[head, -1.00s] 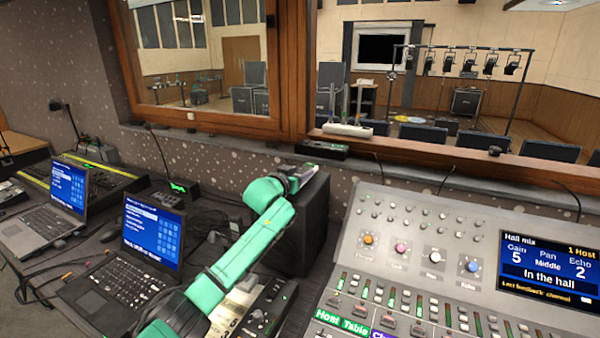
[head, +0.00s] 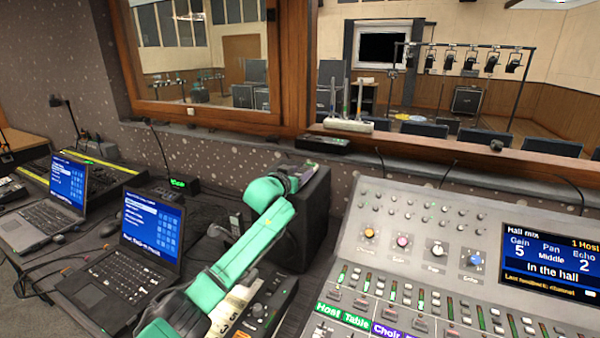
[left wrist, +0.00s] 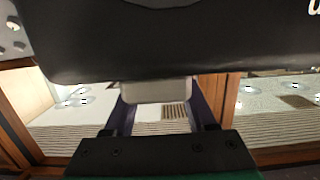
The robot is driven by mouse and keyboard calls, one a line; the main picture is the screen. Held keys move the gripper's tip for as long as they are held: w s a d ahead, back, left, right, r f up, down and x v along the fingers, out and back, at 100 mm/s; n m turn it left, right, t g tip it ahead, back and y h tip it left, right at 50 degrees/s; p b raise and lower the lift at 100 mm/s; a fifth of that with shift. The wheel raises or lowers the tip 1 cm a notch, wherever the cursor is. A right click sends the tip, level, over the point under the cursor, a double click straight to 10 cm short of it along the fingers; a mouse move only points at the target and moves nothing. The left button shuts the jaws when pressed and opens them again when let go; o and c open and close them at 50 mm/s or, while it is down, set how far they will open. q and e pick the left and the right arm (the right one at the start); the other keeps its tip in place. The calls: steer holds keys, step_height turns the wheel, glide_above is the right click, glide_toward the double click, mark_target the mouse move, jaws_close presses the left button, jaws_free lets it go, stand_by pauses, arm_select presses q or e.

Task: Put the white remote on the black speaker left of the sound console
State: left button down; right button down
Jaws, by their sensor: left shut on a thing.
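My left gripper (head: 303,176) is at the top of the black speaker (head: 312,225), which stands left of the sound console (head: 430,235). In the left wrist view my left gripper (left wrist: 162,112) is shut on a pale block (left wrist: 158,91), likely the white remote; only its end shows. In the head view the gripper mostly hides the remote. I cannot tell whether the remote touches the speaker. A large dark body fills the top of the left wrist view; I cannot tell what it is. My right gripper is not in view.
Two open laptops (head: 150,232) stand on the desk at the left. A small black control box (head: 262,300) lies below my left forearm. Thin microphone stalks rise nearby.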

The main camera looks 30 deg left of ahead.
arm_select(q)
steer(key=shift+c, duration=0.7)
jaws_free()
steer(key=shift+s+f, duration=0.1)
